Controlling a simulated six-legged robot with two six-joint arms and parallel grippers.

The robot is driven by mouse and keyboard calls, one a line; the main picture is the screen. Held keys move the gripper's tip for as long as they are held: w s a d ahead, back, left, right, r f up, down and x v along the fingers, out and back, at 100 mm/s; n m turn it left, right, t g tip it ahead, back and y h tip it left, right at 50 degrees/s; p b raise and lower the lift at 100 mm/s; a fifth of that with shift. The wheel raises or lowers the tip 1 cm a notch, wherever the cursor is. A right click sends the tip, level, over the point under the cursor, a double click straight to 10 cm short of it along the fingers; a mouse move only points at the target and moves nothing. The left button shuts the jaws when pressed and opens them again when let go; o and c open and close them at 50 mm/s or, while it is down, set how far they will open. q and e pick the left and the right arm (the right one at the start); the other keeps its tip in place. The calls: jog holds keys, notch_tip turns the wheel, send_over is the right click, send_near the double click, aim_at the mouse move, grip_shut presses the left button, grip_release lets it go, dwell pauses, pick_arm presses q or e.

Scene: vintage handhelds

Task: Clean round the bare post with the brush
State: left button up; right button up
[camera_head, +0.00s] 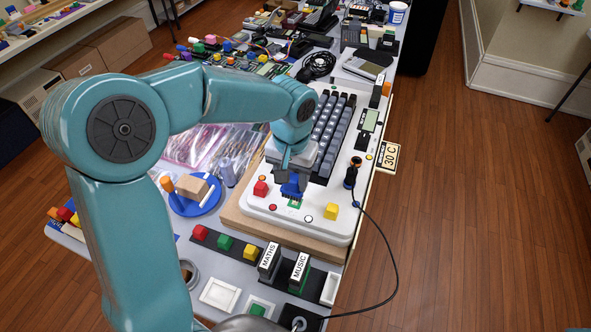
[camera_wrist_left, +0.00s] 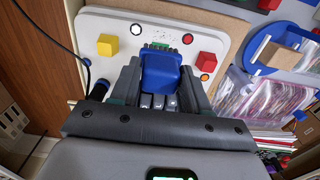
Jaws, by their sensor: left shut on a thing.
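My left gripper (camera_head: 291,180) is low over the front of the white handheld (camera_head: 320,222), between its red and yellow cube keys. In the left wrist view, the blue piece (camera_wrist_left: 162,72) sits between the fingers of the left gripper (camera_wrist_left: 160,92). A small green part (camera_wrist_left: 156,46) lies just beyond it, at the likely bare post; the post itself is hidden. Whether the blue piece touches it I cannot tell. My right gripper is not in view.
The red key (camera_head: 261,188) and yellow key (camera_head: 331,211) flank the work spot. A blue plate (camera_head: 183,207) lies left. Label blocks MATHS (camera_head: 269,258) and MUSIC (camera_head: 299,270) stand in front.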

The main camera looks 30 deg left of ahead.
aim_at(291, 193)
pick_arm(q)
jog(key=shift+s+a, duration=0.2)
jog(key=shift+a, duration=0.05)
jog(key=shift+w+d, duration=0.1)
jog(key=shift+d, duration=0.05)
jog(key=shift+f+b, duration=0.5)
jog(key=shift+b, duration=0.05)
notch_tip(291, 193, down, 5)
jog(key=b, duration=0.4)
jog(key=shift+r, duration=0.1)
jog(key=shift+o, duration=0.7)
grip_shut()
